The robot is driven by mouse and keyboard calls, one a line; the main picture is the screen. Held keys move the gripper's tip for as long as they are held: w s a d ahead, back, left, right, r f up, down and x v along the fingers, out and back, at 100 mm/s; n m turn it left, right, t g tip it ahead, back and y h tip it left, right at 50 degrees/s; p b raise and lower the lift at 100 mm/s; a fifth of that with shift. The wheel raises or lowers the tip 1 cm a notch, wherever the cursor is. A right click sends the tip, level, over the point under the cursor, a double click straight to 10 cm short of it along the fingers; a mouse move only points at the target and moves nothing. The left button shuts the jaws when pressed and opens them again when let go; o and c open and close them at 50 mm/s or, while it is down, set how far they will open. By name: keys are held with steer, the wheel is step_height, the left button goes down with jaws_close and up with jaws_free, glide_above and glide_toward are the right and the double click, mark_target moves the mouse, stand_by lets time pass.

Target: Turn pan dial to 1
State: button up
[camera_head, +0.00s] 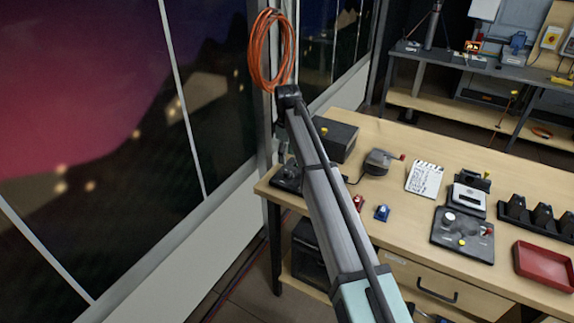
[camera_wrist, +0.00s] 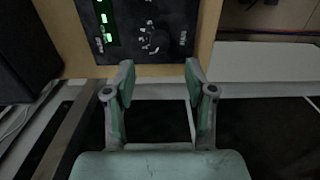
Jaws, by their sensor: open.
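In the wrist view, a dark panel (camera_wrist: 145,30) lies on a light wood surface at the top of the picture. A round dial (camera_wrist: 153,40) with pale marks around it sits near its middle. I cannot read its setting or confirm that it is the pan dial. My gripper (camera_wrist: 160,75) is open and empty, its two fingers apart just below the panel's near edge, with no contact visible. In the head view, a dark device (camera_head: 288,177) lies at the table's left end, partly hidden behind my arm. My gripper cannot be made out there.
Green lights (camera_wrist: 106,20) glow on the panel's left side. A dark box (camera_wrist: 25,50) stands left of it. The wooden table (camera_head: 330,247) also holds a black box (camera_head: 336,139), a clapperboard (camera_head: 425,179), a control unit (camera_head: 462,236) and a red tray (camera_head: 544,266). An orange cable coil (camera_head: 270,50) hangs behind.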

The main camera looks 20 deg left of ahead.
steer(key=shift+r, duration=2.2)
